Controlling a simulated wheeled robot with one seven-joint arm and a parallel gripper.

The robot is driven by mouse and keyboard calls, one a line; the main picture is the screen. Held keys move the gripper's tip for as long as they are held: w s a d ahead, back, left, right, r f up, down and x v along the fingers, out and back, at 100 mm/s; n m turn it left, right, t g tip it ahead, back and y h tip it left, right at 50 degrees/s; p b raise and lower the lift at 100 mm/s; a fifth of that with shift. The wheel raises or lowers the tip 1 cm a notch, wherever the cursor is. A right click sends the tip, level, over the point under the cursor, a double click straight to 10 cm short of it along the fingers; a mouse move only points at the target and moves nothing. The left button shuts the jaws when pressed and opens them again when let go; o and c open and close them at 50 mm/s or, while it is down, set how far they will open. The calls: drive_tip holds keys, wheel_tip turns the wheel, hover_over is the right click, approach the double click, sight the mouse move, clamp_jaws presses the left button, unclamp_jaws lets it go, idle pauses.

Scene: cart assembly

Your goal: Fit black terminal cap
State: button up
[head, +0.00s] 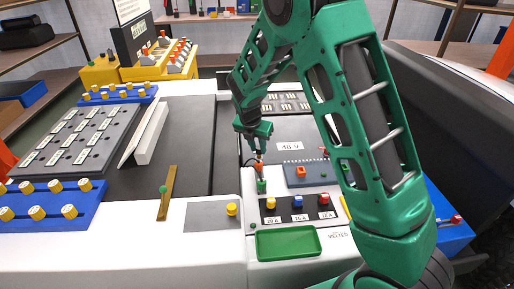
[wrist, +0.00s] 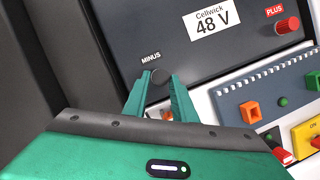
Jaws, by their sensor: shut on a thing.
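My gripper (wrist: 160,86) has its two green fingers closed on the round black terminal cap (wrist: 159,76). The cap is at the MINUS label (wrist: 151,57) on the front of the dark 48 V battery (wrist: 150,28). I cannot tell whether the cap is seated on the terminal or just in front of it; its underside is hidden. The red PLUS cap (wrist: 287,25) sits at the battery's other end. In the head view my gripper (head: 258,153) reaches down at the battery's left edge (head: 289,134), and the black cap is too small to make out.
Right of my gripper is a grey-blue board (head: 305,174) with an orange block (head: 301,171). Nearer are a fuse panel (head: 298,209) with coloured knobs and an empty green tray (head: 288,242). A dark flat surface (head: 188,140) lies open to the left.

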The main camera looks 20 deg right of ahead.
drive_tip(key=shift+f, duration=1.35)
drive_tip(key=o, duration=1.1)
drive_tip(key=shift+r, duration=0.15)
drive_tip(key=v, duration=1)
drive_tip(key=shift+a+r, duration=0.1)
drive_tip(key=shift+r, duration=0.1)
drive_tip(key=s+d+r+m+g, duration=0.1)
drive_tip(key=s+d+r+m, duration=0.3)
drive_tip(key=s+d+m, duration=0.45)
drive_tip(key=s+d+r+m+g, duration=0.1)
drive_tip(key=s+d+r+m, duration=0.3)
drive_tip(key=s+d+m, duration=0.45)
drive_tip(key=s+d+m+y, duration=0.1)
drive_tip(key=s+m, duration=0.4)
drive_tip(key=s, duration=0.3)
drive_tip(key=s+d+m+y, duration=0.1)
drive_tip(key=s+m, duration=0.5)
drive_tip(key=s, duration=0.1)
drive_tip(key=s+d+r+m+g, duration=0.1)
drive_tip(key=s+m, duration=0.5)
drive_tip(key=s, duration=0.2)
drive_tip(key=shift+s+d+y, duration=0.2)
drive_tip(key=shift+s+y, duration=0.15)
drive_tip(key=shift+y, duration=0.05)
